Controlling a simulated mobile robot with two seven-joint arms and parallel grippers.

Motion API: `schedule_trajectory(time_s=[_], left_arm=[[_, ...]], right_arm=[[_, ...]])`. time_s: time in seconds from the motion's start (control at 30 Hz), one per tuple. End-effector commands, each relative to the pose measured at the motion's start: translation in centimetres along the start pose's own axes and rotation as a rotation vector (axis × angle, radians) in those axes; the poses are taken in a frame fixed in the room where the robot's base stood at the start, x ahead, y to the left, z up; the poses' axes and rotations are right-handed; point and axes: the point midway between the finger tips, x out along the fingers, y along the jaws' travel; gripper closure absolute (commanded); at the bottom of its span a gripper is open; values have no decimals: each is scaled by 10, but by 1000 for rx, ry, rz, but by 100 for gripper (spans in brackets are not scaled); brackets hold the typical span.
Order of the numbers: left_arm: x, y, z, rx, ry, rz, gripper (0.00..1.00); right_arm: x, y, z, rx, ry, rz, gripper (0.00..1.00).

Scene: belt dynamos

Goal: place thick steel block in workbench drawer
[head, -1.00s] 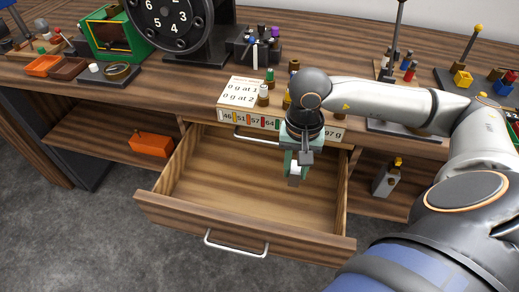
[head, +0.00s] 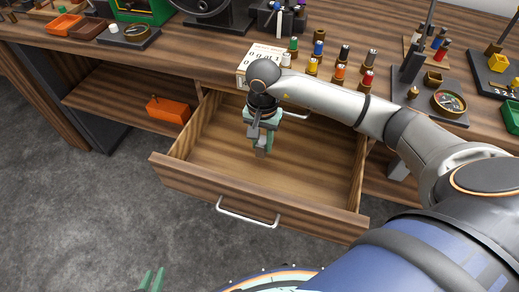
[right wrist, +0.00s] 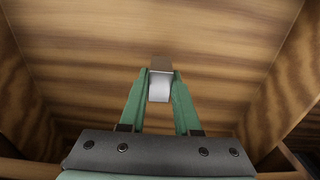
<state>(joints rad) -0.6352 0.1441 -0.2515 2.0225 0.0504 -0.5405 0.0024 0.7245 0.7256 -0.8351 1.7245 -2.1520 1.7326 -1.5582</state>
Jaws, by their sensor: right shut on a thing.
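The workbench drawer (head: 290,203) is pulled out and empty inside, with its wooden floor bare. In the right wrist view the block (right wrist: 160,82) sits between the green fingertips, above the wooden drawer floor. I cannot tell whether it touches the floor. My left gripper (head: 152,280) shows only its green fingertips at the bottom left edge, apart and with nothing between them.
An orange box (head: 168,109) lies on the shelf left of the drawer. The bench top above holds a white sign block (head: 262,53), several coloured small cylinders and a round dish (head: 449,102).

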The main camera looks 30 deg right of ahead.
Motion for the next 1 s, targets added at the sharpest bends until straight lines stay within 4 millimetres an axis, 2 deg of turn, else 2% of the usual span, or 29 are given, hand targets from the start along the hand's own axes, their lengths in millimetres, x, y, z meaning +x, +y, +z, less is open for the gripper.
schedule_trajectory(time_s=[0.17, 0.4, 0.77, 0.8, 1.0], left_arm=[[1, -1, 1, 1, 0, -2, 75], [0, -2, -2, 1, 8, -3, 75], [2, -2, 2, 0, 7, -3, 75], [2, -2, 2, 0, 6, -3, 75], [1, -2, 2, 0, 4, -3, 75]], right_arm=[[9, -8, -1, 0, 0, -2, 100], [39, -8, -1, 0, -1, -1, 100], [44, -8, -2, -1, 2, -2, 100], [44, -8, -2, -1, 1, 0, 67], [43, -8, -2, 0, 1, 0, 44]])
